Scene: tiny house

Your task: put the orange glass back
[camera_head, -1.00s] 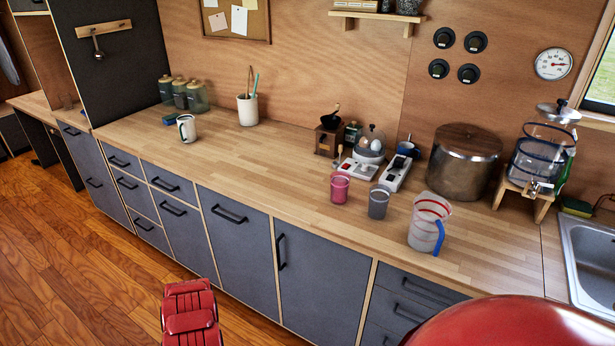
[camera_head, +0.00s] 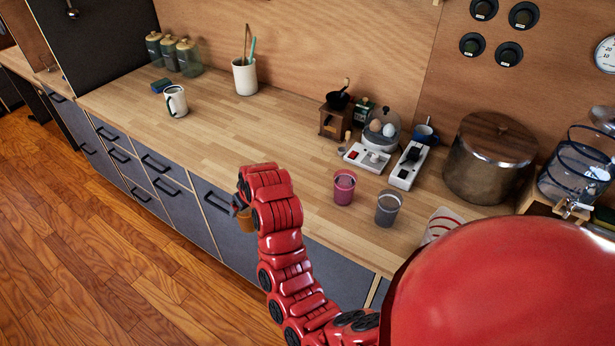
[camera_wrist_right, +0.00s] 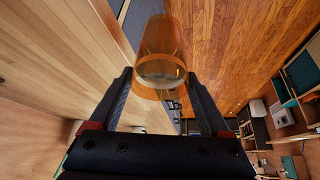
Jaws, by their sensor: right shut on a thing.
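The orange glass (camera_head: 247,222) is in my right gripper (camera_head: 237,206), held in the air in front of the counter's front edge, over the drawer fronts in the head view. In the right wrist view the see-through orange glass (camera_wrist_right: 160,45) sits between the two fingers of the right gripper (camera_wrist_right: 160,78), which are shut on it. My red wrist partly covers the glass in the head view. A pink glass (camera_head: 344,187) and a grey glass (camera_head: 388,208) stand upright side by side on the wooden counter (camera_head: 225,125), to the right of my gripper. My left gripper is not in view.
Behind the glasses are a power strip (camera_head: 409,165), an egg cooker (camera_head: 380,130) and a coffee grinder (camera_head: 336,117). A large pot (camera_head: 488,165) and a measuring jug (camera_head: 440,222), mostly hidden, are right. A white mug (camera_head: 175,101) stands far left; the counter between is clear.

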